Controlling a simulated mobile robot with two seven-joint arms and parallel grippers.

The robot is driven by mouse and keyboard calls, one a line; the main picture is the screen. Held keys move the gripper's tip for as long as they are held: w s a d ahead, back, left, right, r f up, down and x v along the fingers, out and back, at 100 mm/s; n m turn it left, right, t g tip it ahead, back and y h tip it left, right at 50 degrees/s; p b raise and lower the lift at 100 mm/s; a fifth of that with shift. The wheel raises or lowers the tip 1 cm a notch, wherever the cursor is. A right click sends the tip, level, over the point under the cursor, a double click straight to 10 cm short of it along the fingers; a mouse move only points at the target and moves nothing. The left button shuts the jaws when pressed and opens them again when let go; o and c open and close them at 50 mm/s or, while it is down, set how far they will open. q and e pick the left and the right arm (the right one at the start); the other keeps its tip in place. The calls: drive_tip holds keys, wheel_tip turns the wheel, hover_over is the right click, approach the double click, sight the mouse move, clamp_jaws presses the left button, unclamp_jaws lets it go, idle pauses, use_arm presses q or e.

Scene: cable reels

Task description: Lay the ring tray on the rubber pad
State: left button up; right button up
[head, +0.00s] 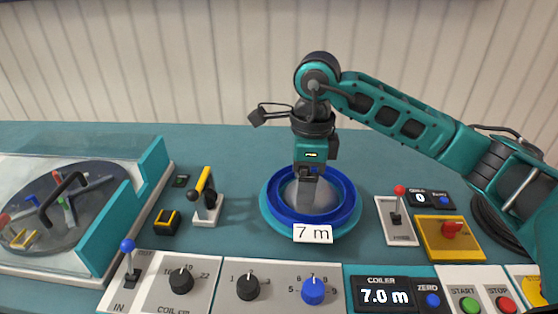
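A blue ring tray (344,213) sits on a round teal base in the middle of the table, around a grey centre piece. A white "7 m" label (313,233) is at its front. My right gripper (307,190) points straight down over the middle of the ring. Its fingers blend with the grey centre, so I cannot tell whether they are apart or shut. A dark ribbed round thing (487,222) at the right is partly hidden behind my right arm; I cannot tell whether it is the rubber pad or coiled cable. My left gripper is not in view.
A clear-covered case (150,190) with a dark disc stands at the left. A yellow-handled lever (204,193) and a red-knobbed lever (398,208) flank the ring. A yellow switch box (449,239) is at right. Control panels (265,285) line the front edge.

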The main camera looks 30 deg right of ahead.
sight(304, 227)
drive_tip(key=shift+h, duration=0.4)
drive_tip(key=f, duration=0.4)
drive_tip(key=d+f, duration=0.1)
drive_tip(key=f, duration=0.7)
drive_tip(key=shift+w+d+f, duration=0.1)
drive_tip(key=shift+w+d, duration=0.05)
drive_tip(key=shift+w, duration=0.15)
drive_tip(key=c, duration=0.6)
drive_tip(key=o, duration=0.5)
drive_tip(key=shift+c, duration=0.2)
clamp_jaws()
drive_tip(key=shift+r, duration=0.2)
